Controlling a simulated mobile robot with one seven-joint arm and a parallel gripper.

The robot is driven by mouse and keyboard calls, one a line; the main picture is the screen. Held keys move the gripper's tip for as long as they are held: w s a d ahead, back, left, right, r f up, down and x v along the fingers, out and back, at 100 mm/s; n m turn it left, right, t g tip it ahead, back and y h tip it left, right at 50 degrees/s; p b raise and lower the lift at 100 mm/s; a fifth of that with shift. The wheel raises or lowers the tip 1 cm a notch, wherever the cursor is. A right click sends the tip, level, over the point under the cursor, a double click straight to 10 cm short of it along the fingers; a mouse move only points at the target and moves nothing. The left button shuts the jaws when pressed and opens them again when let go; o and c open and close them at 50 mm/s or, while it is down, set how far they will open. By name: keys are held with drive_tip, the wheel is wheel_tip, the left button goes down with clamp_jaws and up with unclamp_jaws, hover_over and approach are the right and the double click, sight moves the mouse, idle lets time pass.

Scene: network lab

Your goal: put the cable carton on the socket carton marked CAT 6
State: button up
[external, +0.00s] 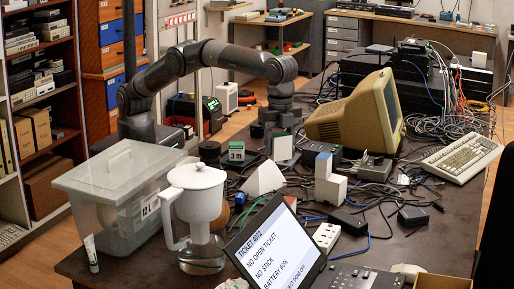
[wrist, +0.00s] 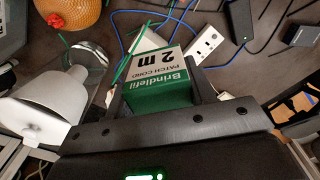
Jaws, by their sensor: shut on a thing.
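My gripper (wrist: 163,94) is shut on a green and white carton (wrist: 160,82), printed "Brindlefil, patch cord, 2 m", in the wrist view. The carton sits between the two fingers, with its white lettered face and a green side showing. In the external view my gripper (external: 281,131) hangs down over the far middle of the table, beyond the white wedge. A second green and white carton (external: 237,152), which seems marked 3 m, stands to its left. I cannot make out a socket carton marked CAT 6 in either view.
A white jug (external: 195,195) and a lidded clear bin (external: 120,190) stand at the left. A white wedge (external: 263,178), a white block (external: 328,182), a power strip (external: 326,237), a monitor (external: 355,115), a laptop (external: 275,245) and loose cables crowd the table.

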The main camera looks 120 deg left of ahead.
drive_tip(key=s+d+f+m, duration=0.1)
drive_tip(key=s+d, duration=0.1)
drive_tip(key=d, duration=0.5)
wheel_tip(320, 180, down, 10)
drive_tip(key=shift+w+a+f, duration=0.1)
drive_tip(key=shift+f, duration=2.25)
drive_tip(key=shift+f, duration=0.15)
drive_tip(key=o, duration=1.1)
drive_tip(key=shift+c, duration=0.2)
